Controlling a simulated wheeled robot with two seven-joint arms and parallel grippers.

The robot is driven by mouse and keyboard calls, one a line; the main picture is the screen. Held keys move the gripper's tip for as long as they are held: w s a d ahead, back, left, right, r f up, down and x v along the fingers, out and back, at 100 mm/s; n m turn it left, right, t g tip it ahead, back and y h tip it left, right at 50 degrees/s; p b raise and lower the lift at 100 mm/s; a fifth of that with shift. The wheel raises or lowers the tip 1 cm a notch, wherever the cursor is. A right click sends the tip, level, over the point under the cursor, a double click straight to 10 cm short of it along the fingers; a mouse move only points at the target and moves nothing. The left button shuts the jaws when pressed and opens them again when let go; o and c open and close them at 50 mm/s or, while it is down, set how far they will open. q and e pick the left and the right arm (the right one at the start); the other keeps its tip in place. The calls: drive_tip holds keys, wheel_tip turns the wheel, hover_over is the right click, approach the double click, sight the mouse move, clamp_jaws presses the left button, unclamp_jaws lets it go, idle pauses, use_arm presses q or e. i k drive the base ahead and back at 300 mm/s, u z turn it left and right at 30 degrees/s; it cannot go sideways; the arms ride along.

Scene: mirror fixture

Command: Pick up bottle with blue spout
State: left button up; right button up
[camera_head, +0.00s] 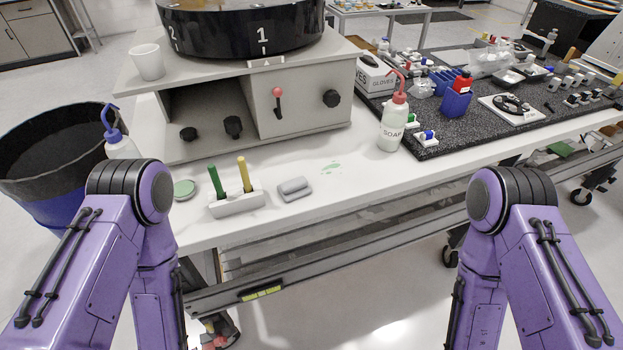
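The bottle with the blue spout (117,145) stands at the left end of the white table, behind my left arm. Its blue cap and bent spout show clearly, and its white body is partly hidden by my purple arm. A similar white soap bottle (393,128) with a red spout stands right of the middle. Both my purple arms are in the foreground, with their elbows near the table's front edge. Neither gripper shows in the view.
A white holder (236,203) with green and yellow sticks, a grey block (294,189) and a green round lid (184,189) lie near the front left. A grey machine (290,100) fills the back. A dark bin (50,150) stands left. A cluttered black mat (470,130) covers the right.

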sight(118, 146)
drive_tip(key=i, duration=0.25)
drive_tip(key=z, duration=0.6)
drive_tip(key=k, duration=0.75)
drive_tip(key=u, duration=1.3)
drive_tip(key=i, duration=0.55)
